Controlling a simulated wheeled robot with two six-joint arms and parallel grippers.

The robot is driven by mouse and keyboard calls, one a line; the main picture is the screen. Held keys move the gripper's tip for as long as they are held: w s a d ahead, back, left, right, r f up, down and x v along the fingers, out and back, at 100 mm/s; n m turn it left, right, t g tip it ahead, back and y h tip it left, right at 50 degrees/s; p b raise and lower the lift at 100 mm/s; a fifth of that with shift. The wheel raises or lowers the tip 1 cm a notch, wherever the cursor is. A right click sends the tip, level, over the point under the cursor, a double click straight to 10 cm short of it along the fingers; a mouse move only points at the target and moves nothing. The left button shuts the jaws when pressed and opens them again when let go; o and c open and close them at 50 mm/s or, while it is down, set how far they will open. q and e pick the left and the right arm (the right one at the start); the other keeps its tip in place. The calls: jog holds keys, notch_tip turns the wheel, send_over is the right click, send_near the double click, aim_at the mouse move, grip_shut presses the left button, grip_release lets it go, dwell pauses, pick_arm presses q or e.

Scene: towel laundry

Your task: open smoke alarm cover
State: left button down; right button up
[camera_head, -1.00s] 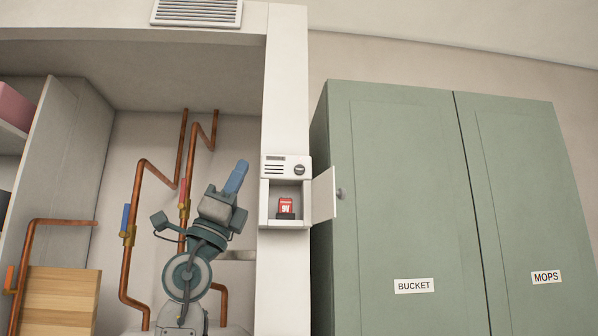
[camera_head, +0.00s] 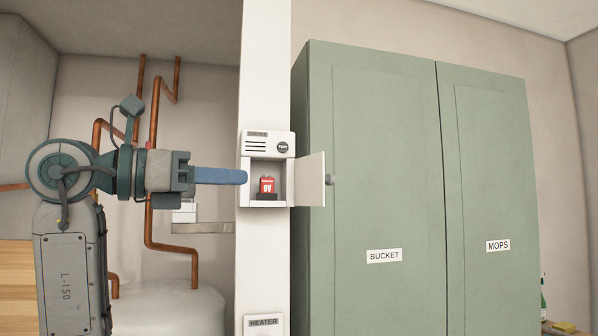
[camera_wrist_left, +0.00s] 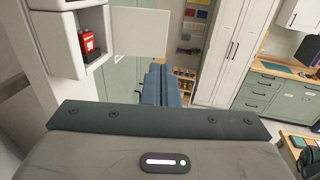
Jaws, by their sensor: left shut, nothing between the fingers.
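The smoke alarm (camera_head: 268,145) is a white box on the white post, with slots and a round test button on its upper part. Its cover (camera_head: 309,180) is swung open to the right, and a red 9V battery (camera_head: 267,186) stands inside. In the left wrist view the open cover (camera_wrist_left: 141,32) and the battery (camera_wrist_left: 87,42) show at the upper left. My left gripper (camera_head: 243,177) is shut and empty, its blue fingers pointing right at the box's left edge; I cannot tell whether they touch it. The fingers also show in the wrist view (camera_wrist_left: 161,85). My right gripper is not in view.
A green cabinet (camera_head: 400,120) labelled BUCKET and MOPS stands just right of the open cover. Copper pipes (camera_head: 150,230) and a white heater tank (camera_head: 170,312) are behind my left arm.

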aim_at(318, 181)
pick_arm(q)
jog(key=p+x, duration=0.2)
jog(key=x, duration=0.3)
jog(key=p+x, duration=0.3)
jog(key=x, duration=0.3)
jog(key=shift+r, duration=0.25)
jog(key=shift+w+d+f+p, duration=0.15)
jog(key=shift+w+d+p, duration=0.1)
jog(key=shift+d+p, duration=0.2)
jog(key=shift+a, duration=0.15)
